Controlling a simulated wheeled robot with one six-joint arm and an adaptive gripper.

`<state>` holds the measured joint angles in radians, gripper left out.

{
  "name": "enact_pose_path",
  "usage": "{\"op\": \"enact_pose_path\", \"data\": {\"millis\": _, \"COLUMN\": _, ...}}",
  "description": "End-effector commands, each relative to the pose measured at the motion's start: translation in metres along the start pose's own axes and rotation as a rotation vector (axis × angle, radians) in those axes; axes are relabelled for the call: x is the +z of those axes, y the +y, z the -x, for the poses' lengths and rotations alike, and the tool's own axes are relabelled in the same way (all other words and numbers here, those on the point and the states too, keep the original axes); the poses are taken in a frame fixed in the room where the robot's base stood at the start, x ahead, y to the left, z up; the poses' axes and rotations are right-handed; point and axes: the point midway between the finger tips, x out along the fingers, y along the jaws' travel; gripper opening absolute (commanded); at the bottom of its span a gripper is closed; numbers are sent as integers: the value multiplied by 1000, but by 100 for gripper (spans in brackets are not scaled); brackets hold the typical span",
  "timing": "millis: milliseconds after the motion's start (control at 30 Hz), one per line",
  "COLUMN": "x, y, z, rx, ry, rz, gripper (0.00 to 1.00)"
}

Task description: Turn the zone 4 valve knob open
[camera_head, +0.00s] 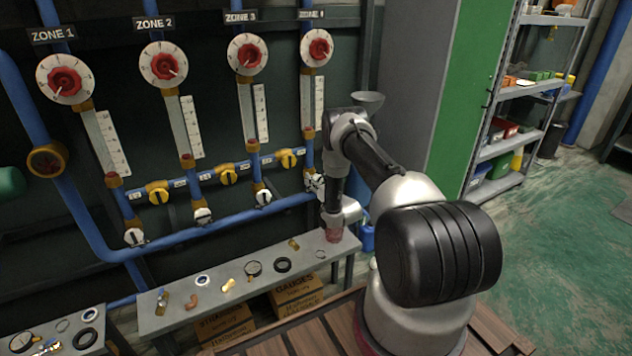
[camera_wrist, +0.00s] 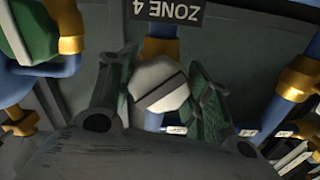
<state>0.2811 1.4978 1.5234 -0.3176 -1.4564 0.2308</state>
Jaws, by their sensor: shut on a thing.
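The zone 4 valve knob (camera_wrist: 160,86) is a white, many-sided knob with a dark line across its face. It sits between the two fingers of my gripper (camera_wrist: 160,98) in the wrist view, and the gripper is shut on it. A ZONE 4 label (camera_wrist: 168,11) shows upside down above the knob in that view. In the head view my gripper (camera_head: 316,184) is at the lower end of the rightmost pipe, and the knob is mostly hidden there. The far side of the knob is hidden.
Similar white knobs (camera_head: 263,197) and yellow valves (camera_head: 228,174) sit on the blue pipes to the left. Red-centred gauges (camera_head: 162,64) hang above. A grey bench (camera_head: 215,308) with small parts stands below. Open floor (camera_head: 560,240) lies to the right.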

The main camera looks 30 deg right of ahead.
Motion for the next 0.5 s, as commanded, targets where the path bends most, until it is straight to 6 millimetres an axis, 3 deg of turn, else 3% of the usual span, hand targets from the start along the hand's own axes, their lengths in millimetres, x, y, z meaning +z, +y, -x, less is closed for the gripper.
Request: {"op": "enact_pose_path", "data": {"millis": 500, "x": 0, "y": 0, "z": 0, "rx": 1, "ry": -1, "rz": 477, "gripper": 26}}
